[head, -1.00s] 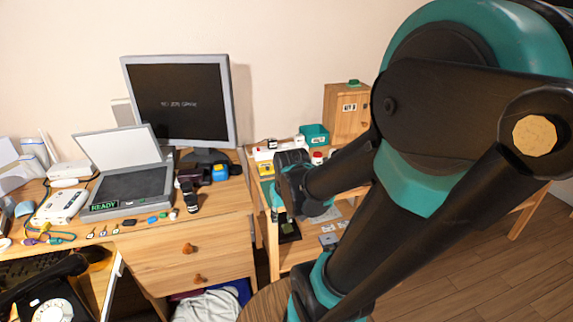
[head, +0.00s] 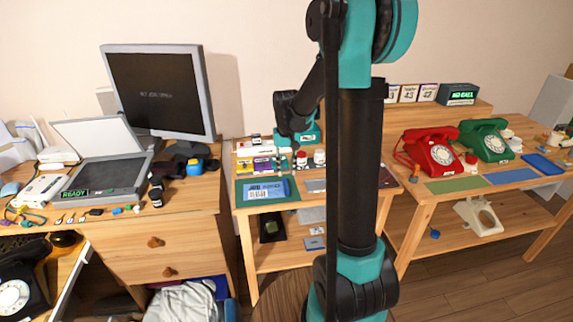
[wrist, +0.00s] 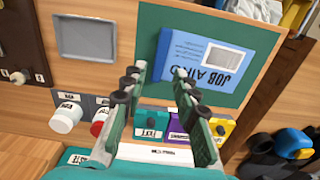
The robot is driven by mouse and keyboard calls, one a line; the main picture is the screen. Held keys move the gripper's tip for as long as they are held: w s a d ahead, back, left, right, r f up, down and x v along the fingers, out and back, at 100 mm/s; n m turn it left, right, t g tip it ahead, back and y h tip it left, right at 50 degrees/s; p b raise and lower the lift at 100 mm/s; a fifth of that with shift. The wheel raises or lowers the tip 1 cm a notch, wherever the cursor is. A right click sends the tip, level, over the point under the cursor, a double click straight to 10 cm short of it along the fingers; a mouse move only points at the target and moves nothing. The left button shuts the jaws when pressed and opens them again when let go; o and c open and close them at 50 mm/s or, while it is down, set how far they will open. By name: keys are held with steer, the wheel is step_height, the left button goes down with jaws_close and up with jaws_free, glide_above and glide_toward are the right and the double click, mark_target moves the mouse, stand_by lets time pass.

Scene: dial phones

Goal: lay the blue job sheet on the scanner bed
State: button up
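The blue job sheet (head: 266,190), marked "JOB" and bearing a white label, lies flat on a green mat (head: 239,198) on the middle table. In the wrist view the sheet (wrist: 193,58) is just beyond and right of my gripper (wrist: 160,72). My gripper is open, its two fingers apart with nothing between them. In the head view my gripper (head: 295,138) is above the back of that table, behind the sheet; its fingertips are hard to make out. The grey scanner (head: 110,174) stands on the left desk with its lid (head: 97,135) raised, its dark bed bare and a "READY" display.
Small coloured boxes (head: 262,163) and white and red-capped bottles (head: 319,157) stand behind the sheet. A monitor (head: 160,90) stands behind the scanner. Red (head: 430,150) and green (head: 483,139) phones stand on the right table. A gap separates desk and middle table.

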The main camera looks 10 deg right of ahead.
mark_target(286, 185)
steer(key=shift+f, duration=3.5)
steer(key=shift+c, duration=0.3)
jaws_close()
steer(key=shift+a, duration=0.1)
steer(key=shift+r, duration=2.55)
steer(key=shift+s, duration=0.1)
